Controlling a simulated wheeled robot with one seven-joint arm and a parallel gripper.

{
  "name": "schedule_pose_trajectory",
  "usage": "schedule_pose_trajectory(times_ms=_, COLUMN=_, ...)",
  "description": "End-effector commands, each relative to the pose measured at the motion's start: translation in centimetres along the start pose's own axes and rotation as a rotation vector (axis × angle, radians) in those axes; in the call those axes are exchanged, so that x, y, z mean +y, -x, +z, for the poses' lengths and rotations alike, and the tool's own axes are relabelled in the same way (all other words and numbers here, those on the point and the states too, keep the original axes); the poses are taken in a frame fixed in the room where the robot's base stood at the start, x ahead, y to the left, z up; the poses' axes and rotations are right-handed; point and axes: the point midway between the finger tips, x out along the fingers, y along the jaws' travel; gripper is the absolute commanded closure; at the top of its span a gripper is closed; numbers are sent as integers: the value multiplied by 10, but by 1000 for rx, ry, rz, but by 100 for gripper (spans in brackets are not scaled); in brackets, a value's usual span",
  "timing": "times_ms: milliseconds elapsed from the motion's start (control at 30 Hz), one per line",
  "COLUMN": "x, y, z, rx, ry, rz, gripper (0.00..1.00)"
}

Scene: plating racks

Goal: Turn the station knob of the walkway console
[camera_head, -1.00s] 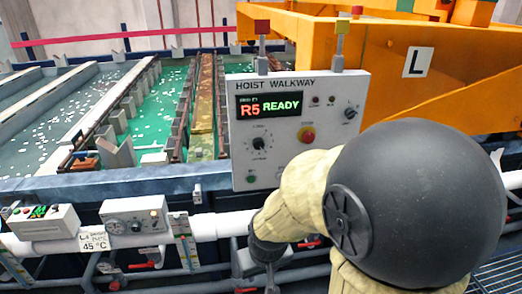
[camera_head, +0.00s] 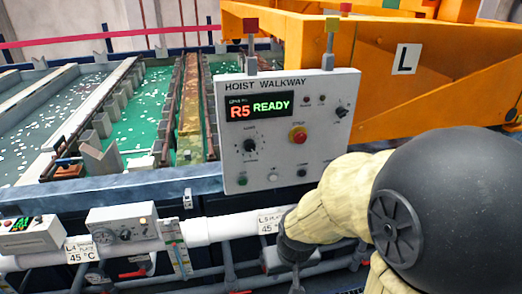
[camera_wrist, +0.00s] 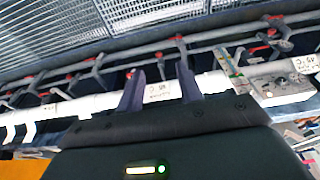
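The walkway console (camera_head: 232,165) is a white upright panel titled HOIST WALKWAY. Its display (camera_head: 258,107) reads R5 READY. The small labels are too blurred to show which is the station knob. My gripper (camera_head: 283,262) is below the console, by the white pipe, apart from both knobs. In the wrist view my gripper (camera_wrist: 160,68) has its two fingers spread with nothing held. The console is not recognisable there.
A white pipe (camera_head: 205,232) with gauge boxes (camera_head: 123,228) runs below. An orange hoist frame (camera_head: 440,85) stands behind at right. Green tanks (camera_head: 140,105) lie behind at left.

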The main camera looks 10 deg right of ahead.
Motion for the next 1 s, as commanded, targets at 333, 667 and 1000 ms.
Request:
schedule_pose_trajectory(times_ms=333, x=0, y=-1, z=-4, rx=12, ry=5, rz=0, gripper=42)
schedule_pose_trajectory(times_ms=667, x=-9, y=-26, z=-74, rx=264, ry=101, rz=-18, gripper=42)
schedule_pose_trajectory(times_ms=1000, x=-26, y=-36, z=-164, rx=684, ry=171, rz=-61, gripper=42)
